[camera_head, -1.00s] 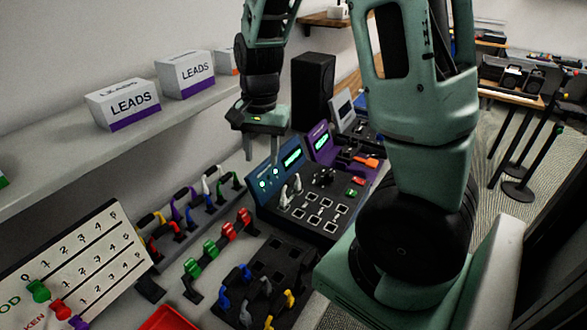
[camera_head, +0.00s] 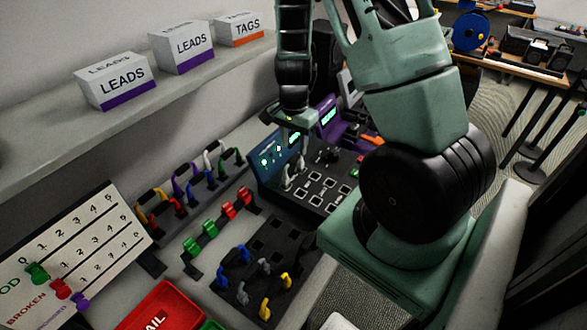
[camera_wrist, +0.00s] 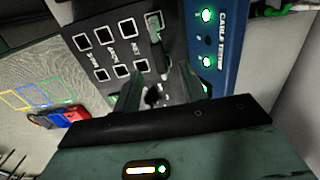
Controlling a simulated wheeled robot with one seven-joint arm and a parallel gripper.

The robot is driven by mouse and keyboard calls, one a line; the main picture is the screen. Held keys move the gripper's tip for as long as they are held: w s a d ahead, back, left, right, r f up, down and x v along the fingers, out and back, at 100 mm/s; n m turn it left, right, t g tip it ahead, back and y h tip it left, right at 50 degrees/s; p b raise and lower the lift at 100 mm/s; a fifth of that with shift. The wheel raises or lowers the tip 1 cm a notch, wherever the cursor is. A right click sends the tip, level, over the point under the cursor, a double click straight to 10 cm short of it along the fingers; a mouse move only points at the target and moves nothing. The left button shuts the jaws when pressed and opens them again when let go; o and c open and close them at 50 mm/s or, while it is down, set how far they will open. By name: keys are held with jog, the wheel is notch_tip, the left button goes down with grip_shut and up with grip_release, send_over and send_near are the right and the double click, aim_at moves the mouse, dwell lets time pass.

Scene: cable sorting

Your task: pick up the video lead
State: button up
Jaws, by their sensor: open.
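No lead carries a readable name in these views, so I cannot tell which is the video lead. A pale grey lead (camera_head: 288,179) stands in the sockets of the cable tester (camera_head: 258,164). One of its grey plugs (camera_wrist: 154,32) shows beyond the fingers in the wrist view. My gripper (camera_wrist: 155,84) is open over the tester panel, with its fingers pointing down at the panel. In the head view my gripper (camera_head: 294,140) is just above the pale lead and partly covers it. Contact cannot be made out.
Green and red leads (camera_head: 208,230) and a dark rack (camera_head: 276,242) with blue, grey and yellow leads stand in front. More leads stand in a rack (camera_head: 196,195) by the wall. A red tray (camera_head: 150,300) and a score board (camera_head: 112,232) are at lower left.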

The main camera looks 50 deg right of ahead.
aim_at(293, 157)
jog(key=shift+a+f+p, duration=0.15)
jog(key=shift+f+p, duration=0.7)
jog(key=shift+f, duration=2.1)
grip_shut()
